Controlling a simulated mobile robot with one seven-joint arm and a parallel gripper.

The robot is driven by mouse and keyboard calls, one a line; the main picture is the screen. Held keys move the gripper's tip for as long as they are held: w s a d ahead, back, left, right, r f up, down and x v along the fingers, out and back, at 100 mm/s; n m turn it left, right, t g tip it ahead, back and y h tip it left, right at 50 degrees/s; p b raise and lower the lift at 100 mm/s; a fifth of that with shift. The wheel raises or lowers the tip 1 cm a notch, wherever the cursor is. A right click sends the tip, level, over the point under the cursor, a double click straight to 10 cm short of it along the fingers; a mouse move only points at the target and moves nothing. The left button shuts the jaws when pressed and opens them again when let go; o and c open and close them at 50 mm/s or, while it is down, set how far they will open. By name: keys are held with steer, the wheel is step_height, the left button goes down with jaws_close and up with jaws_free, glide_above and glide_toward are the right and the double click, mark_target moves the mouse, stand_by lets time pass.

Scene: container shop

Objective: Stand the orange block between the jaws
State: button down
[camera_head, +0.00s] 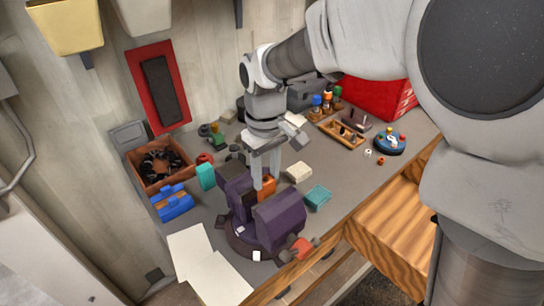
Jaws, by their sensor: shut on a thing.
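The orange block (266,189) is upright in the gap of the purple vise (279,222), between its two jaws. My gripper (265,178) points down over the vise and is shut on the upper part of the block. The vise jaws stand on either side of the block, and the front jaw hides its lower part. I cannot tell whether the block touches the vise floor or either jaw.
A teal block (206,176) and a blue toolbox (172,203) stand left of the vise. A cream block (299,172) and a teal box (317,197) lie to its right. White sheets (207,265) lie at the front left. A wooden tray (341,132) stands farther back.

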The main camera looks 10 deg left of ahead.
steer(key=shift+f+b, duration=0.45)
steer(key=shift+f, duration=0.25)
stand_by(0.3)
steer(key=shift+c, duration=1.8)
jaws_free()
steer(key=shift+r+p, duration=2.4)
steer(key=shift+r, duration=0.6)
